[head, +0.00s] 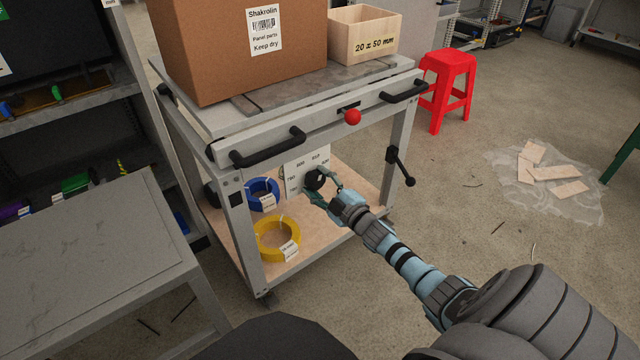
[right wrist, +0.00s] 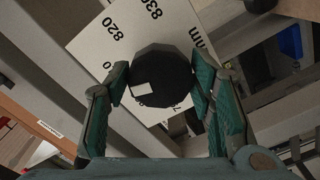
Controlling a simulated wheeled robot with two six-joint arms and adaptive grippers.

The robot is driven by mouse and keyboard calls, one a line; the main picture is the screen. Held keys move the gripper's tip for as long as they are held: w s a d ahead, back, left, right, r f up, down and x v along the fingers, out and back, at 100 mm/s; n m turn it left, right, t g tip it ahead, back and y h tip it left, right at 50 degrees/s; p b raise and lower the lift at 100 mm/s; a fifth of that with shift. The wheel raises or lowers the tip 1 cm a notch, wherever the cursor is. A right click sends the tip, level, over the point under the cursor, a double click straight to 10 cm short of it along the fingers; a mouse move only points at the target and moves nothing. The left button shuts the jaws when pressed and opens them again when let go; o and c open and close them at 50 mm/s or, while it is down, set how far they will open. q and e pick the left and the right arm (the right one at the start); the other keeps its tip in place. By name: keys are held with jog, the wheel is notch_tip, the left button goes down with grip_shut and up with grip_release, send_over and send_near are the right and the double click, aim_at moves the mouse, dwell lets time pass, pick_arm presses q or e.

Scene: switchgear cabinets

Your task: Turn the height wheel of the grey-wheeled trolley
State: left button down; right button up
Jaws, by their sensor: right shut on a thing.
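The trolley (head: 300,130) stands in the middle of the head view, with a grey frame and a carton and a wooden box on its top. Its height wheel (head: 313,181) is a dark knob in front of a white scale plate (head: 296,173) with printed numbers. In the right wrist view the wheel (right wrist: 160,76) is dark and many-sided with a small white mark, and the scale plate (right wrist: 135,40) is behind it. My right gripper (head: 324,190) is shut on the wheel, with a finger on each side in the right wrist view (right wrist: 160,85). My left gripper is not in view.
A red ball knob (head: 353,117) and black handles (head: 268,147) are on the trolley's front. A black lever (head: 400,166) hangs at its right leg. Blue (head: 262,194) and yellow coils (head: 277,240) lie on the lower shelf. A grey table (head: 95,260) stands left; a red stool (head: 449,88) stands behind right.

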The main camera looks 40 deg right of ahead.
jog(key=shift+f+n, duration=0.15)
jog(key=shift+n, duration=1.25)
jog(key=shift+n+b, duration=0.35)
jog(key=shift+n, duration=0.55)
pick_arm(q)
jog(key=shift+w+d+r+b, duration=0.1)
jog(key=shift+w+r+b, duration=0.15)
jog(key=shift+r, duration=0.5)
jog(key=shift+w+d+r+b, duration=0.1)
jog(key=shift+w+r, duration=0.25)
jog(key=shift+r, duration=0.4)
pick_arm(e)
jog(key=shift+d+n, duration=0.1)
jog(key=shift+n, duration=1.5)
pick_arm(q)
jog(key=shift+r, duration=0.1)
pick_arm(e)
jog(key=o, duration=1.2)
jog(key=shift+r, duration=0.2)
jog(key=shift+c, duration=0.2)
